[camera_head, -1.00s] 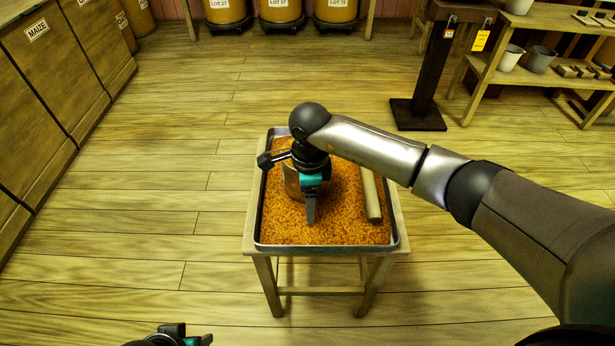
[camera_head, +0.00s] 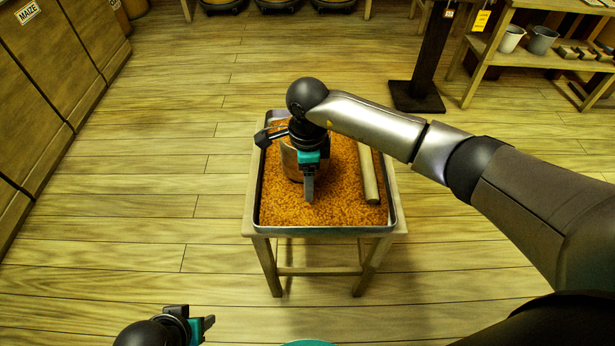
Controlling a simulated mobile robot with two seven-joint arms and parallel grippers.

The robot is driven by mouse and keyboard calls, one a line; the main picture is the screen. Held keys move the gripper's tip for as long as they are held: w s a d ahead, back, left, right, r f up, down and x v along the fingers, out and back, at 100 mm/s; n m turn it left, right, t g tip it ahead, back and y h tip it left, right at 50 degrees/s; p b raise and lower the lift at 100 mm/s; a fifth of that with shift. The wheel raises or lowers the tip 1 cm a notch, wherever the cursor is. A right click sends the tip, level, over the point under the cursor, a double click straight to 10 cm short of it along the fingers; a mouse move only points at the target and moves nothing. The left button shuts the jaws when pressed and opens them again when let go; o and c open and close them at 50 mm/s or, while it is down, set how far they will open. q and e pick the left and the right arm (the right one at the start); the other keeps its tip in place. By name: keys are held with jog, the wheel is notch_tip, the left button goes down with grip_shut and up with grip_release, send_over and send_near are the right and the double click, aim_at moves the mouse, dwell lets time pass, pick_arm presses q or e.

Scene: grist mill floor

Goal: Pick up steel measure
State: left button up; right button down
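The steel measure (camera_head: 289,164), a grey metal cup, stands in orange grain in the left part of a shallow metal tray (camera_head: 320,231). My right gripper (camera_head: 309,190) points down over it from above. One grey finger shows in front of the measure's right side; the other finger is hidden. The gripper and wrist cover much of the measure's rim, so I cannot tell whether the fingers grip it. My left gripper (camera_head: 207,326) is low at the bottom left, far from the tray, only partly seen and with no object visible at it.
A pale wooden roller or stick (camera_head: 369,178) lies on the grain, right of the measure. The tray rests on a small wooden table (camera_head: 263,262). Cabinets (camera_head: 50,95) line the left. A dark post (camera_head: 425,60) and shelf (camera_head: 540,62) stand back right. The floor around is clear.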

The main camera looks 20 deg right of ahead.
pick_arm(q)
jog(key=s+a+f+p, duration=0.1)
jog(key=s+f+p, duration=0.2)
jog(key=f, duration=0.3)
jog(key=s+a+f+g+p, duration=0.1)
jog(key=s+f+p, duration=0.2)
jog(key=f, duration=0.3)
jog(key=shift+a, duration=0.4)
pick_arm(e)
notch_tip(320, 180, up, 19)
pick_arm(q)
jog(key=shift+f, duration=0.15)
pick_arm(e)
jog(key=shift+w+r, duration=0.1)
jog(key=c, duration=0.5)
grip_release()
grip_shut()
